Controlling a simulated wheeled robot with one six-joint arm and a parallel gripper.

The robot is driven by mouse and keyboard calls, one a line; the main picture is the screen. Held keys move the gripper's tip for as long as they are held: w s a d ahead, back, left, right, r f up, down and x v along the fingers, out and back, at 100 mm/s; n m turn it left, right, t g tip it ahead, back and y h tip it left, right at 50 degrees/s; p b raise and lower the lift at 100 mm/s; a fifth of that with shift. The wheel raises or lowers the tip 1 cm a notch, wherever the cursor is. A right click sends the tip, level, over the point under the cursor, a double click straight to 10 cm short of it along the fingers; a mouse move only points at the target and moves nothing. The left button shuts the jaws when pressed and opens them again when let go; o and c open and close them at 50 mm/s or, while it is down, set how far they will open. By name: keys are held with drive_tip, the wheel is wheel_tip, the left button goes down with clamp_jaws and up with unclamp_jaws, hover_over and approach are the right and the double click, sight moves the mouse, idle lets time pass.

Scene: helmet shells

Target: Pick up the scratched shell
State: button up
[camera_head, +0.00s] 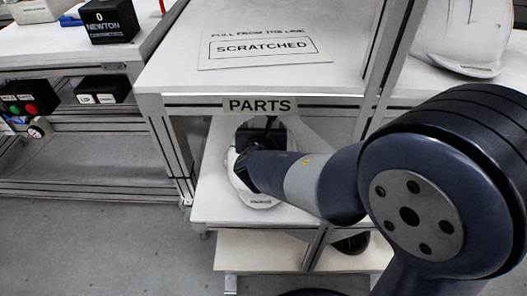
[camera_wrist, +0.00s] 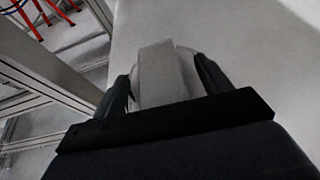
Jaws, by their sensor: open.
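A white helmet shell (camera_head: 235,168) sits on the middle shelf under the PARTS label. My arm and gripper (camera_head: 262,138) cover much of it in the head view. In the wrist view the pale shell (camera_wrist: 162,72), with a raised band along its middle, lies between the two dark fingers of my gripper (camera_wrist: 164,88). The fingers are open, one on each side of it. I cannot tell whether they touch it. No scratch shows on the visible part. A second white shell (camera_head: 465,35) is on the upper surface at the right, partly cut off by the frame.
A sign reading SCRATCHED (camera_head: 265,48) lies on the bare upper shelf (camera_head: 185,65) above my gripper. Shelf posts (camera_head: 170,150) stand close at the left. Floor at the lower left is clear.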

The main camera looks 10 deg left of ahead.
drive_tip(key=shift+w+f, duration=0.2)
drive_tip(key=shift+w, duration=0.2)
drive_tip(key=shift+a, duration=0.1)
clamp_jaws()
idle(0.4)
